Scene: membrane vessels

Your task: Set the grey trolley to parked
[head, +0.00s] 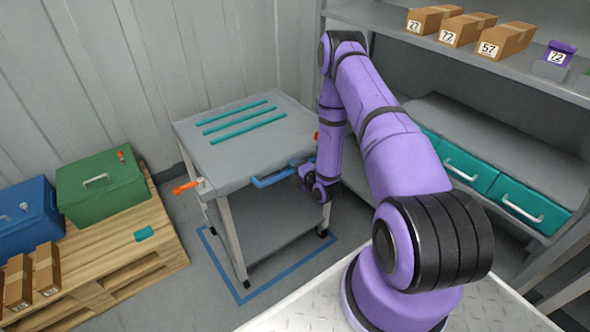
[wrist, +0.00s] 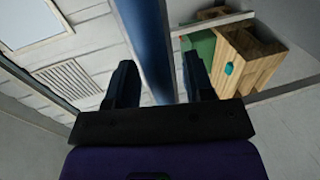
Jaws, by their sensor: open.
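The grey trolley (head: 228,162) stands left of my arm in the head view, with teal strips on its top and a lower shelf. A blue handle (head: 270,181) runs along its front edge. An orange lever (head: 186,187) sticks out at its left corner. A blue outline (head: 292,274) on the floor surrounds the visible feet. My gripper (head: 303,173) is at the right end of the handle, partly hidden by its own links. In the wrist view my gripper (wrist: 158,63) is open, with the blue handle (wrist: 150,45) passing between its fingers; contact cannot be told.
A wooden pallet (head: 160,256) with a green box (head: 100,190), a blue box (head: 28,222) and cartons stands at the left. Shelving (head: 480,120) with teal drawers (head: 468,170) stands at the right. A ribbed wall is behind the trolley. Floor in front is clear.

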